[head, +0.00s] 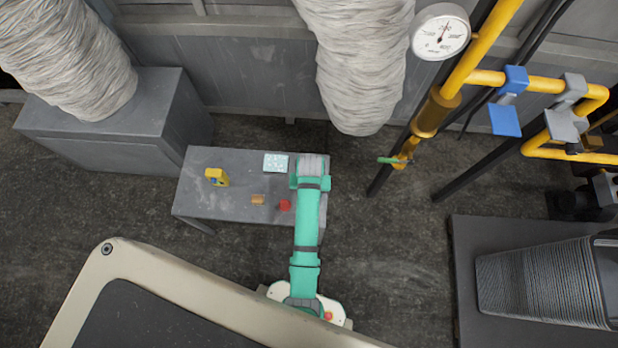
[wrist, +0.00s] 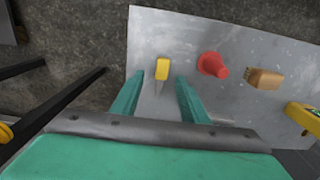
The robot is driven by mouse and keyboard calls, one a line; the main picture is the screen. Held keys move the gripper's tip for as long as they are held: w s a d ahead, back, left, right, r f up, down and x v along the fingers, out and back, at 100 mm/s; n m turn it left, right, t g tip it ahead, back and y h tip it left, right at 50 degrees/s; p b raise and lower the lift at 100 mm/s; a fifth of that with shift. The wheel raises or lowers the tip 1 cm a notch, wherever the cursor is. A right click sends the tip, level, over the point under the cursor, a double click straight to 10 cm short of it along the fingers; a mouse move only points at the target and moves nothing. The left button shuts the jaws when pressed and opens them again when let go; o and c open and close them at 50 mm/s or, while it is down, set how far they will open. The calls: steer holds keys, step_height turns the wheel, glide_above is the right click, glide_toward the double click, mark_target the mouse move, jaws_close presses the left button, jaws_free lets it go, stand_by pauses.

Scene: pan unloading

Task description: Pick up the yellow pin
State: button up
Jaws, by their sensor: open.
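The yellow pin (wrist: 162,69) has a yellow head and a thin grey shank. In the wrist view it is on the grey table (wrist: 180,25), near the table's left edge. My gripper (wrist: 160,76) is open, with its teal fingers apart on either side of the pin in this view. Nothing is held. I cannot tell the height of the fingertips above the table. In the head view my arm covers the right end of the table (head: 235,160), and the pin is hidden there.
A red cone (wrist: 213,66) stands right of the pin, then a wooden brush-like block (wrist: 263,78) and a yellow device (wrist: 302,117). The head view also shows a pale speckled pad (head: 276,162) at the table's back. A yellow pipe (head: 478,50) rises right of the table.

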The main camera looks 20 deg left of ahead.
steer(key=f, duration=0.4)
steer(key=shift+a, duration=0.2)
steer(key=shift+c, duration=0.3)
jaws_close()
